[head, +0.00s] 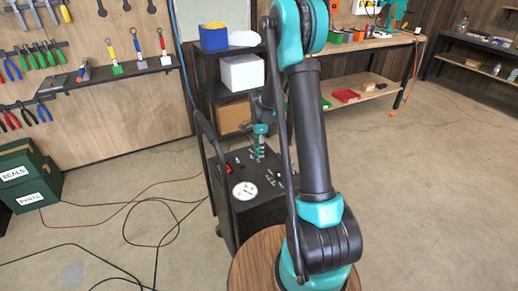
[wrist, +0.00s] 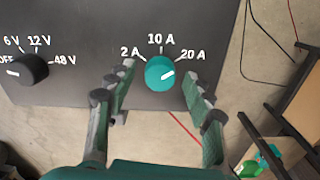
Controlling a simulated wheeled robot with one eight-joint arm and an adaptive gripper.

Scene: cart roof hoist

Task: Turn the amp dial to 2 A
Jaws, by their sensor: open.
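The amp dial (wrist: 160,73) is a round teal knob on the dark panel (wrist: 90,85) of the cart (head: 250,185). Its white pointer mark aims right and slightly up, to the 20 A side. The labels 2 A, 10 A and 20 A run left to right above it. My gripper (wrist: 161,82) is open, with one finger to the left of the dial and one to the right, with gaps visible on both sides. In the head view my gripper (head: 260,146) is over the cart's top; the dial cannot be made out there.
A black voltage dial (wrist: 34,68) sits left of the amp dial, its pointer toward OFF. A round white gauge (head: 245,190) and a red switch (head: 229,169) are on the cart top. Shelves (head: 200,100) stand behind the cart. Cables (head: 150,205) lie on the floor to the left.

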